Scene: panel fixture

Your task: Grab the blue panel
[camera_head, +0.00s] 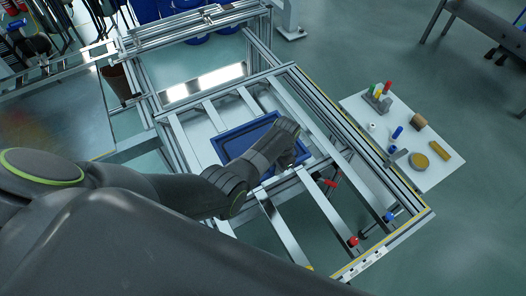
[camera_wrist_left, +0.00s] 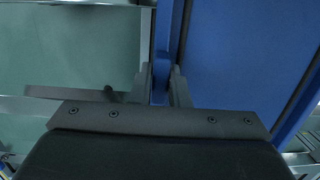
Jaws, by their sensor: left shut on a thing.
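The blue panel (camera_head: 237,139) lies flat on the slats of the metal frame fixture in the head view. It has a raised rim and a flat inner face. My left gripper (camera_head: 294,133) reaches over it from the left, and the arm hides part of the panel. In the left wrist view the blue panel (camera_wrist_left: 235,50) fills the right side. The fingers of my left gripper (camera_wrist_left: 161,84) are shut on its edge, one on each side of the rim. My right gripper is not in view.
The aluminium frame (camera_head: 322,103) with cross slats surrounds the panel. Small red and blue clamps (camera_head: 353,241) sit near its front right. A white side table (camera_head: 399,140) with small coloured parts stands to the right. A metal-topped table (camera_head: 58,112) is at the left.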

